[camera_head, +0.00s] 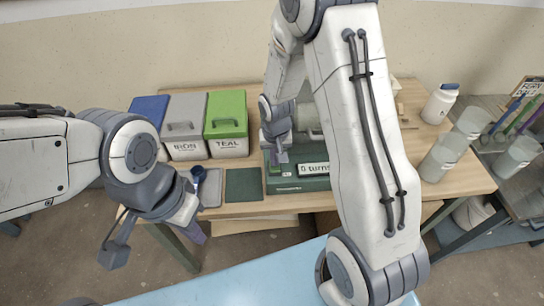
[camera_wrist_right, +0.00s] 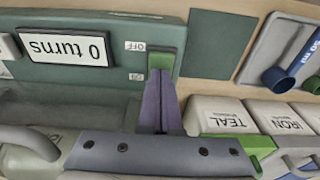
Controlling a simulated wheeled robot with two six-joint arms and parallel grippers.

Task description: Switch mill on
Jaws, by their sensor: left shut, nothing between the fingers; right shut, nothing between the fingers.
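The mill (camera_head: 300,184) is a dark green unit on the table, with a display (camera_head: 315,167) reading "0 turns". In the right wrist view the display (camera_wrist_right: 65,47) appears upside down. Beside it are an OFF label (camera_wrist_right: 135,46) and an ON label (camera_wrist_right: 136,77). A green switch piece (camera_wrist_right: 160,61) shows just beyond my right fingertips, which hide part of it; I cannot tell its position. My right gripper (camera_head: 279,157) is shut and empty at the mill's front left; its purple fingers (camera_wrist_right: 160,85) also show in the wrist view. My left gripper (camera_head: 197,234) is shut and empty, in front of the table's left edge.
Lidded buckets labelled IRON (camera_head: 187,145) and TEAL (camera_head: 227,143) stand left of the mill, beside a blue-lidded one (camera_head: 149,108). A tray (camera_head: 210,188) with a blue scoop and a dark green mat (camera_head: 243,184) lie in front. Clear containers (camera_head: 440,160) and a white jar (camera_head: 440,104) stand right.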

